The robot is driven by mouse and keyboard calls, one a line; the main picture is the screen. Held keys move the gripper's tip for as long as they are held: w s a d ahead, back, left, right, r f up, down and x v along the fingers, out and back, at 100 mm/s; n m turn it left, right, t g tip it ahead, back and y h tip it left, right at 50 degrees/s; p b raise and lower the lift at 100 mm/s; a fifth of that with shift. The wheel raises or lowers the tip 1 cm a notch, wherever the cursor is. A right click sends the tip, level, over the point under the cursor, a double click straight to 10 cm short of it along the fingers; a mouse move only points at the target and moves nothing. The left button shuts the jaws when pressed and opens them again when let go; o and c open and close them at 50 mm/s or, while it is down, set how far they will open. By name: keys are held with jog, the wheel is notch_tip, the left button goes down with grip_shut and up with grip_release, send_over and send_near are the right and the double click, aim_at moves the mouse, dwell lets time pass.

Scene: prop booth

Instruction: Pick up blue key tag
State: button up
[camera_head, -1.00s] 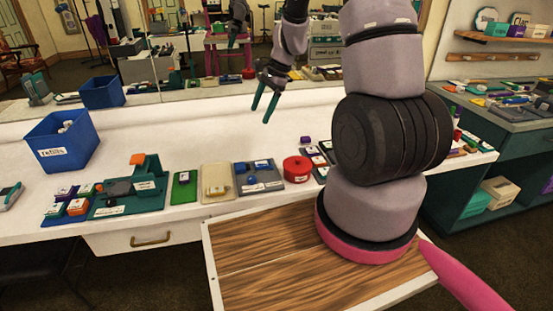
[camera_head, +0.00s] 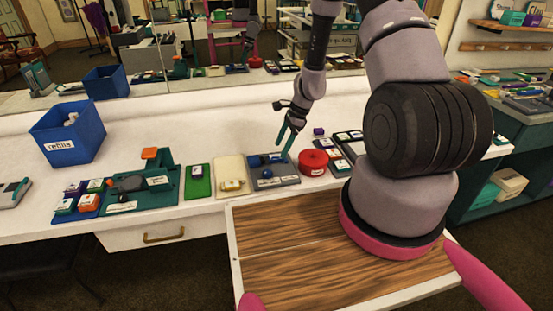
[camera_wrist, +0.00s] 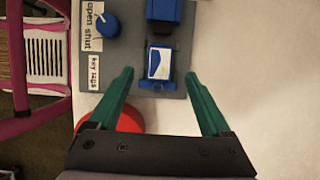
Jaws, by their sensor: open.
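The blue key tag (camera_wrist: 160,68) has a white face with a small yellow mark. In the wrist view it lies at the edge of a grey board (camera_wrist: 124,66), just below a blue block (camera_wrist: 163,10). The board carries labels reading "open shut" and "key tags", and a round blue knob (camera_wrist: 108,25). My gripper (camera_wrist: 159,75) is open and empty, with one green finger to each side of the tag in the picture; I cannot tell its height above it. In the head view my gripper (camera_head: 284,148) is over the grey board (camera_head: 290,179); the tag is too small to make out there.
A red round tub (camera_head: 313,162) stands right of the board and shows behind my fingers in the wrist view (camera_wrist: 130,121). A cream board (camera_head: 229,168) and a green board (camera_head: 197,187) lie to the left. A blue refills bin (camera_head: 80,135) stands farther left.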

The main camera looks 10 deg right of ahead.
aim_at(277, 156)
jog(key=x, duration=0.3)
jog(key=shift+a+f, duration=0.1)
jog(key=shift+f, duration=0.05)
grip_shut()
